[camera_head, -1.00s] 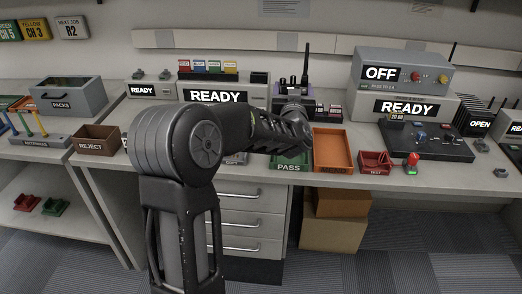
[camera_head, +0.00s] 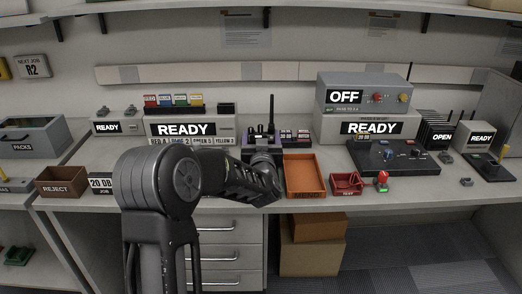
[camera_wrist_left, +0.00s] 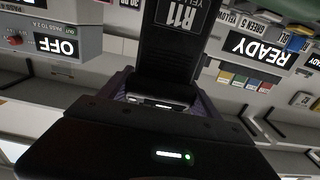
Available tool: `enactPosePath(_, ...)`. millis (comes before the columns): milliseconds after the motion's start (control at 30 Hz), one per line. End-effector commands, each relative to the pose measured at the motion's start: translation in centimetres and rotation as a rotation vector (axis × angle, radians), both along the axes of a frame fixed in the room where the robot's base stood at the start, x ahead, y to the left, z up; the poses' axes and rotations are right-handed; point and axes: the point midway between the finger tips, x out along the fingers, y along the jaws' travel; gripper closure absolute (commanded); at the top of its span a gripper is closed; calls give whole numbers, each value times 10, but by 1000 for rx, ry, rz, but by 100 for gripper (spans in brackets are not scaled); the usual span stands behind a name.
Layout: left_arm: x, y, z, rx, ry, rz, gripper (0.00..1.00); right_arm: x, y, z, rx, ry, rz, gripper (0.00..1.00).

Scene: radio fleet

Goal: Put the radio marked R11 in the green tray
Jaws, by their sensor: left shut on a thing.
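My left gripper (camera_head: 261,143) is shut on a dark radio, whose upright antenna (camera_head: 271,110) stands up above the gripper in the head view. In the left wrist view the radio (camera_wrist_left: 178,45) appears upside down, with a label reading R11 and YELLOW, between purple gripper parts. The radio's lower body is hidden in the head view by my wrist. The green tray, labelled PASS in the earlier head view, is now hidden behind my left forearm and wrist, left of the orange tray (camera_head: 304,174). My right gripper is not in view.
A small red tray (camera_head: 346,183) and a red-topped item (camera_head: 382,180) lie to the right. A brown REJECT box (camera_head: 61,182) is at left. Grey READY units (camera_head: 160,130) and an OFF unit (camera_head: 362,92) stand at the back. A dark control panel (camera_head: 400,157) sits at right.

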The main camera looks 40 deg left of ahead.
Motion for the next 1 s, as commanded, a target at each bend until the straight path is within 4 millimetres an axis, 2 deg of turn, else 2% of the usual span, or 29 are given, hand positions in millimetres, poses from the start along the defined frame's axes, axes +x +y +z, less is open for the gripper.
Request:
enactPosePath(267, 0, 0, 1, 1, -3, 0, 91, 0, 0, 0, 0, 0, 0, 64)
enactPosePath(600, 0, 0, -36, 1, -2, 0, 91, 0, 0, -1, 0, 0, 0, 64)
enactPosePath(967, 0, 0, -39, 2, -4, 0, 91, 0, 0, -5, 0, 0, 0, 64)
enactPosePath(1000, 0, 0, -39, -1, -1, 0, 24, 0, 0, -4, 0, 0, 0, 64)
